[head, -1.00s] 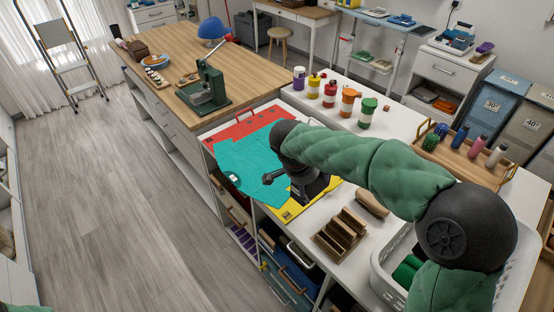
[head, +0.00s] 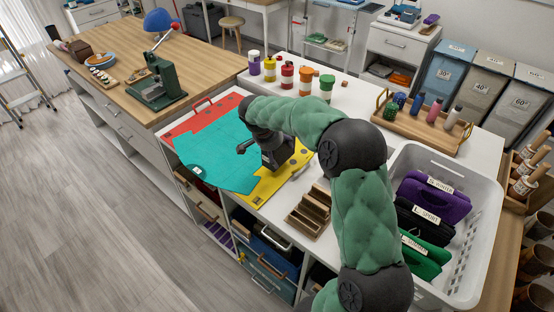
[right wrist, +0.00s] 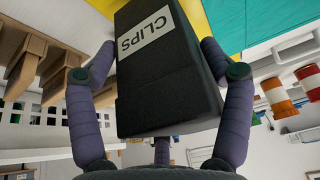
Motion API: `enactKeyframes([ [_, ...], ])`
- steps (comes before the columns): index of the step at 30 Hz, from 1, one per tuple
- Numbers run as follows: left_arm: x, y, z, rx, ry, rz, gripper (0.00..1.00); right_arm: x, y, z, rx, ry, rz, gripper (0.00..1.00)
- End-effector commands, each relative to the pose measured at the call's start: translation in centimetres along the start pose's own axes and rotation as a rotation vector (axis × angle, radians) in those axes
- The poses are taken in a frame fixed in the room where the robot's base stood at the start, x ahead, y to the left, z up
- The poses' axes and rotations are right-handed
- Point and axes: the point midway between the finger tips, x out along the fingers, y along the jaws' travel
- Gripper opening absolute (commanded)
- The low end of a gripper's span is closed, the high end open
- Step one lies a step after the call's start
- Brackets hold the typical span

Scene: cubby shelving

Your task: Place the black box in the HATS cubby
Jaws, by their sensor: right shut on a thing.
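My right gripper (head: 262,150) is over the white counter, above the teal, red and yellow sheets. In the head view the box is a dark block (head: 279,154) partly hidden by the gripper. Open cubbies with baskets and drawers (head: 268,255) show in the counter's near left side. No HATS label can be read. My left gripper is not in view.
A white basket (head: 480,235) with purple, black and green pouches stands at the right, partly behind my arm. A wooden slotted holder (head: 308,215) is near the counter's front edge. Several capped bottles (head: 287,74) line the back.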

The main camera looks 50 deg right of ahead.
Motion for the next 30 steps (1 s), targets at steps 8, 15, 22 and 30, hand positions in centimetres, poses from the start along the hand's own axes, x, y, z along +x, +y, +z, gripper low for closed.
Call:
enactKeyframes([
  [8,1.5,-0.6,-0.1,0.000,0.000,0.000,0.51,3.4,-0.5,0.8,-0.002,-0.001,0.001,0.40],
  [15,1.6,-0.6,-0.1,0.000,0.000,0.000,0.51,3.8,-0.6,0.9,0.000,0.000,0.000,0.40],
  [22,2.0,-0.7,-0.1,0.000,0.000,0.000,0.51,4.1,-0.6,1.1,0.000,0.000,0.000,0.40],
  [30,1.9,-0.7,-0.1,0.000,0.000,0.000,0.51,4.1,-0.6,1.1,-0.001,-0.001,0.001,1.00],
])
